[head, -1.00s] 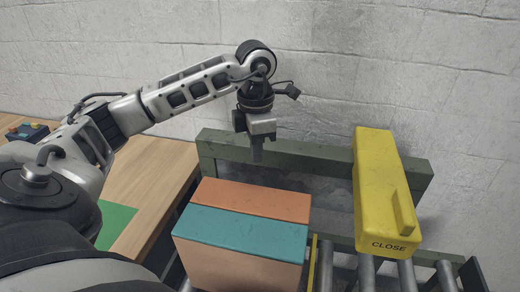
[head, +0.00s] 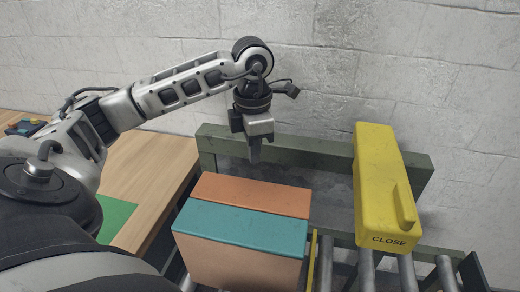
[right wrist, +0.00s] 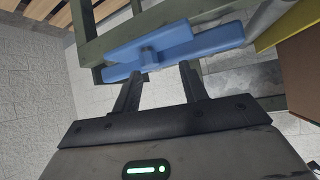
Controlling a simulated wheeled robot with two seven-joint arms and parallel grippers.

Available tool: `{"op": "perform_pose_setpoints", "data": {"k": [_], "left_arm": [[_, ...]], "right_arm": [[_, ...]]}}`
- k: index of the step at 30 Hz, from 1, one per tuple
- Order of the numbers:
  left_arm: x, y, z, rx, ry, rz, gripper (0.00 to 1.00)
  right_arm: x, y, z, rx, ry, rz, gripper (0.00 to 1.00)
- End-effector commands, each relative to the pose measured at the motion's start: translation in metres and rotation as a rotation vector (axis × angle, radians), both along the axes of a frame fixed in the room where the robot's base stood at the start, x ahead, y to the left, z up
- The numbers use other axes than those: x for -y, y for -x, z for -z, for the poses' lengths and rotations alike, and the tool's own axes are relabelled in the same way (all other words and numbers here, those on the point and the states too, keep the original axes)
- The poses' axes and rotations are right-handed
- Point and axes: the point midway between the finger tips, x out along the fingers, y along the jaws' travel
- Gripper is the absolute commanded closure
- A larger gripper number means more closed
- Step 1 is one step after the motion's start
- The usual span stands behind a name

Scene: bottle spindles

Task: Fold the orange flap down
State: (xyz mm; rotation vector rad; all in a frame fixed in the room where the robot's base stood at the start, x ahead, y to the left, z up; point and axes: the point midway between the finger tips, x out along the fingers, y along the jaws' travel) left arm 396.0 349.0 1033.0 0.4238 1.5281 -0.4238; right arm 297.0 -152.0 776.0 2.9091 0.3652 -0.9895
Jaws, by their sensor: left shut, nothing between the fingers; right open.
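The orange flap (head: 252,194) lies flat over the far half of the top of a tan box (head: 235,268). A teal flap (head: 240,228) lies flat over the near half, its edge along the orange one. My left gripper (head: 255,158) points down just beyond the far edge of the orange flap, shut and empty. It looks apart from the flap, though the exact gap is hard to tell. My right gripper (right wrist: 160,72) shows only in the right wrist view, open, with nothing between its fingers.
A yellow block marked CLOSE (head: 378,190) stands right of the box, above rollers (head: 407,273). A green frame beam (head: 300,148) runs behind. A wooden table (head: 150,180) is at left. A blue part (right wrist: 172,48) lies beyond the right fingertips.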

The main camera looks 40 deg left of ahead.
Motion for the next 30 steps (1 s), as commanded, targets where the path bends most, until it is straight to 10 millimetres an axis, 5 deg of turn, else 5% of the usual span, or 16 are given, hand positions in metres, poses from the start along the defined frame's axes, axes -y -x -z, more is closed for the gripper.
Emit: {"op": "perform_pose_setpoints", "data": {"k": [18, 30], "left_arm": [[0.018, 0.032, 0.001, 0.001, -0.001, 0.000, 1.00], [0.019, 0.035, 0.000, -0.001, -0.001, -0.001, 1.00]], "right_arm": [[0.000, 0.001, 0.009, -0.002, 0.000, -0.001, 0.57], [0.000, 0.001, 0.009, -0.002, 0.000, -0.001, 0.57]]}}
